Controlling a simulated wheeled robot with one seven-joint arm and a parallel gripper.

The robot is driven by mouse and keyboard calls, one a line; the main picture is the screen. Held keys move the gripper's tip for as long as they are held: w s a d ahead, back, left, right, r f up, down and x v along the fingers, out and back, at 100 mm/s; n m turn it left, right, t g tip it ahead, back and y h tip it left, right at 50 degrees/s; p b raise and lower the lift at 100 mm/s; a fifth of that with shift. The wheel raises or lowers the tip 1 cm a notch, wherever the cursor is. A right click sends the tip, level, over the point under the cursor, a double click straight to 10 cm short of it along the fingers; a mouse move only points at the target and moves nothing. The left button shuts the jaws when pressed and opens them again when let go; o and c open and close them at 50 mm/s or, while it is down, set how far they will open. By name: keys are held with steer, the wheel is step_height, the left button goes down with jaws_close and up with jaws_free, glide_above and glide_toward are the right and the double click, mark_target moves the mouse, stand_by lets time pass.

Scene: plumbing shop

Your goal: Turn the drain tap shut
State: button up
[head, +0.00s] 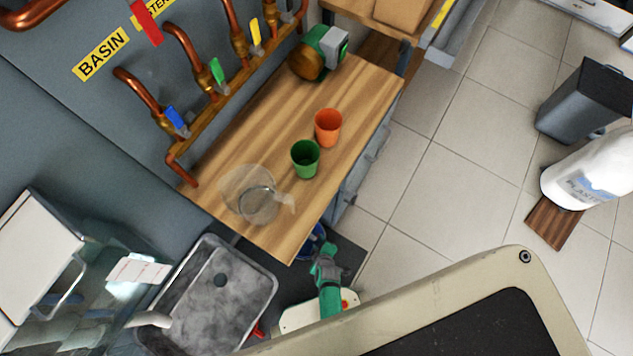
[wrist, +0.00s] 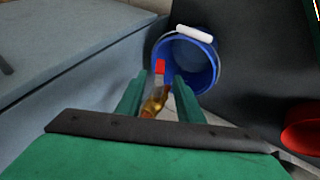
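A small brass tap (wrist: 154,104) with a red handle (wrist: 160,67) shows in the wrist view, in front of a blue bucket (wrist: 190,55); I take it as the drain tap. My gripper (wrist: 159,88) is open, with its two green fingers on either side of the tap in that view. I cannot tell whether a finger touches it. The tap's lower part is partly hidden by the gripper. In the head view my gripper (head: 324,252) is low beside the bench's front end, next to the blue bucket (head: 312,241). The tap cannot be made out there.
The wooden bench (head: 240,125) holds a clear jug (head: 250,195), a green cup (head: 305,158), an orange cup (head: 328,127) and a pump (head: 318,55). Coloured-lever valves (head: 176,120) line the wall behind. A grey sink (head: 215,290) stands left of my gripper. A red container (wrist: 302,130) is at right in the wrist view.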

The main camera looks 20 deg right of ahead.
mark_target(317, 237)
steer(key=x, duration=0.7)
steer(key=shift+r, duration=0.1)
steer(key=shift+f, duration=0.2)
jaws_close()
